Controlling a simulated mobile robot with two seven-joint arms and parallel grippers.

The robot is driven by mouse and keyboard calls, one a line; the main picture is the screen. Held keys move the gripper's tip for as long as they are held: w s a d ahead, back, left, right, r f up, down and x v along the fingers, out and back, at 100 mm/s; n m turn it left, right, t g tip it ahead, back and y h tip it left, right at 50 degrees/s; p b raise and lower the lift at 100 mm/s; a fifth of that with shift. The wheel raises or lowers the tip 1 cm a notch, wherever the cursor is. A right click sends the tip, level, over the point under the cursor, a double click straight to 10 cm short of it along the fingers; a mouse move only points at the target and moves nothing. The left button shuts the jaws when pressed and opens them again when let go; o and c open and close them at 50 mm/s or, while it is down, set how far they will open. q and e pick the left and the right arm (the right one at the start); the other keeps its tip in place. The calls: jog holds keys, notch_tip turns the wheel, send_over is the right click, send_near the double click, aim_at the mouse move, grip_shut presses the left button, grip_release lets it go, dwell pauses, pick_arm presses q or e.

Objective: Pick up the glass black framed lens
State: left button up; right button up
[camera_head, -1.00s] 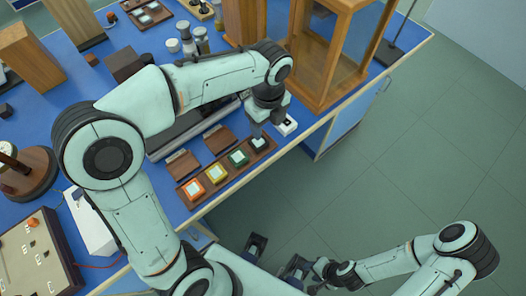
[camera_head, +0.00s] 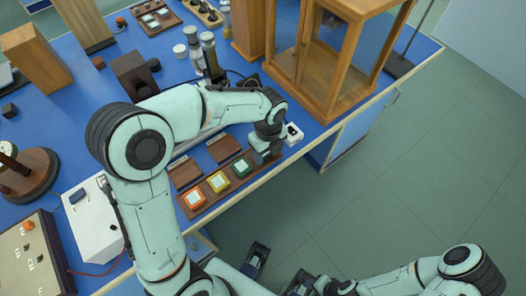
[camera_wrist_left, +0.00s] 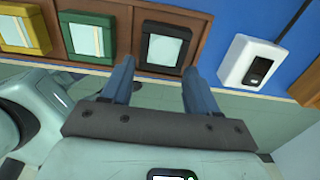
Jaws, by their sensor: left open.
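The black framed lens (camera_wrist_left: 165,48) sits in the right end of a brown wooden rack in the left wrist view. In the head view it is hidden behind my left gripper (camera_head: 262,157). My left gripper is open, with its two fingers (camera_wrist_left: 158,70) apart on the near side of the black frame and nothing between them. The green framed lens (camera_head: 241,167), yellow framed lens (camera_head: 218,182) and red framed lens (camera_head: 194,198) sit in the same rack (camera_head: 208,193). My right gripper (camera_head: 303,283) is low at the bottom, off the bench; its jaws are unclear.
A white device (camera_wrist_left: 250,62) with a black window lies just right of the rack. A wooden glass-sided case (camera_head: 325,65) stands behind it. Brown blocks (camera_head: 223,149) lie behind the rack. The bench's front edge is close, with open floor (camera_head: 350,215) beyond.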

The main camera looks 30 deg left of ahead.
pick_arm(q)
jog(key=shift+f, duration=0.55)
jog(key=c, duration=0.7)
jog(key=shift+r, duration=0.1)
